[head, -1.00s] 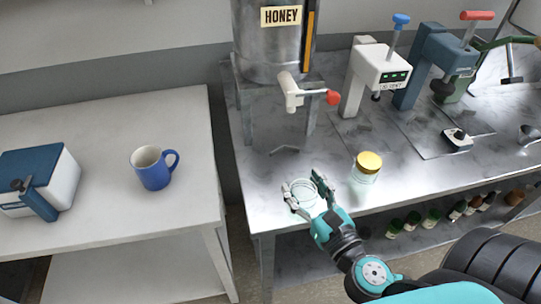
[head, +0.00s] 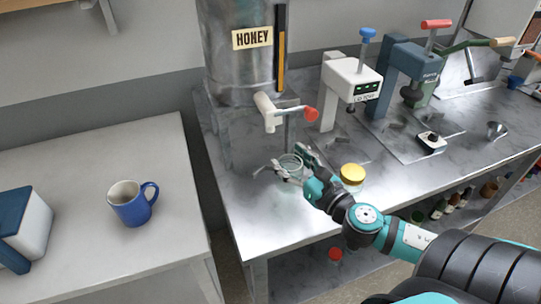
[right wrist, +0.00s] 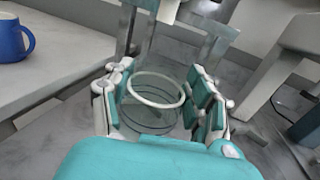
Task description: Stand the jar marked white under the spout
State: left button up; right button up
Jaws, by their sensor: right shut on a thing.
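A clear open glass jar (head: 290,165) is held in my right gripper (head: 286,162), which is shut around its sides. The right wrist view shows the jar's pale round rim (right wrist: 155,89) between the two fingers (right wrist: 158,95). The honey tank (head: 236,72) has a white spout (head: 268,112) with a red-tipped handle (head: 311,115). The jar is in front of the spout and lower, a little to the right in the head view. Whether it touches the table is unclear. My left gripper is not in view.
A gold-lidded jar (head: 352,174) stands close to the right of my gripper. A white press (head: 350,80) and a blue press (head: 401,75) stand behind it. A blue mug (head: 131,207) is on the separate left table (head: 90,160). The steel table's front left (head: 245,215) is clear.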

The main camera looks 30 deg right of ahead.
jog(key=shift+w+a+f, duration=0.15)
jog(key=shift+w+f, duration=0.55)
jog(key=shift+w, duration=0.5)
jog(key=shift+w+a+f, duration=0.15)
jog(key=shift+w+f, duration=0.5)
jog(key=shift+w, duration=0.5)
jog(key=shift+w+a+f, duration=0.15)
jog(key=shift+w+f, duration=0.55)
jog(key=shift+w, duration=0.5)
jog(key=o, duration=1.3)
jog(key=shift+f, duration=0.15)
